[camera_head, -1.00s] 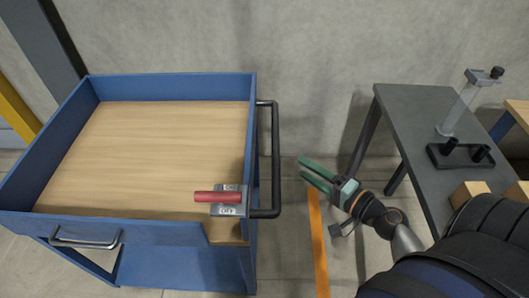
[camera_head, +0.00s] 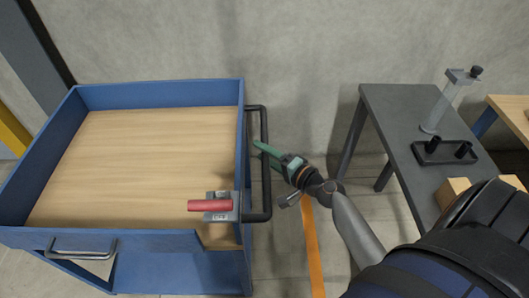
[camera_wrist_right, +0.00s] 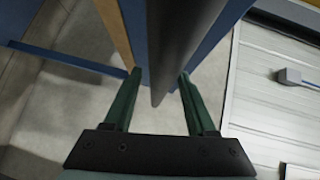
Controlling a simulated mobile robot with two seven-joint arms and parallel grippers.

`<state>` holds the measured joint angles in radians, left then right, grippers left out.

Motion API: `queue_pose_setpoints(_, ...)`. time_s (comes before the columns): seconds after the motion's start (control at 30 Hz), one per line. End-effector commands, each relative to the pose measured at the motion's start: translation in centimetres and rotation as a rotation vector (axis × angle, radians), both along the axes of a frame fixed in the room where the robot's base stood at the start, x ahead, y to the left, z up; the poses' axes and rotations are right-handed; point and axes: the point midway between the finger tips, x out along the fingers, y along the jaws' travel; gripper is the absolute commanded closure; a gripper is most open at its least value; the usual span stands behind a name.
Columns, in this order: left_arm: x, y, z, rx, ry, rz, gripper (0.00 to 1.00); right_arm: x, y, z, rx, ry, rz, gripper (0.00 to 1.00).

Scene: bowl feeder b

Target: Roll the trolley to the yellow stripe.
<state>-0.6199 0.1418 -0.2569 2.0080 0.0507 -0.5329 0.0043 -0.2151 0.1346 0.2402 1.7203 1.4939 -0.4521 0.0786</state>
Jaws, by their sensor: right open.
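The blue trolley (camera_head: 170,240) with a wooden top stands at the left in the head view. Its black push handle (camera_head: 266,165) runs along its right side. My right gripper (camera_head: 258,148) is at this handle, its green fingers pointing left. In the right wrist view the open fingers (camera_wrist_right: 158,88) lie one on each side of the black handle bar (camera_wrist_right: 178,45), with gaps beside it. The yellow stripe (camera_head: 314,250), orange-yellow in the picture, lies on the floor right of the trolley, partly hidden by my right arm. My left gripper is not in view.
A red-handled lever (camera_head: 210,206) sits on the trolley's near right corner. A dark table (camera_head: 400,125) with a black fixture (camera_head: 443,153) and wooden blocks (camera_head: 452,192) stands at the right. A grey wall (camera_head: 310,50) closes the back. Floor is free between trolley and table.

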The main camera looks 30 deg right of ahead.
Motion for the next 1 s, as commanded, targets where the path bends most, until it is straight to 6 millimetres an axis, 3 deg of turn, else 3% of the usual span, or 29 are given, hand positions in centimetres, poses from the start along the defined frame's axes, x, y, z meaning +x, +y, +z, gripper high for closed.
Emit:
queue_pose_setpoints(0.1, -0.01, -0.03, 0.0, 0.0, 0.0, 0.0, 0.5, -0.03, 0.01, -0.02, 0.0, 0.0, 0.0, 0.43)
queue_pose_setpoints(0.6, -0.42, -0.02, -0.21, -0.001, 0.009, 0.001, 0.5, -0.05, -0.01, -0.02, 0.0, 0.0, 0.0, 0.99)
queue_pose_setpoints(1.0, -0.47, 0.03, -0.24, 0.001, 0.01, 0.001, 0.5, -0.06, -0.01, -0.02, 0.0, 0.001, 0.0, 1.0)
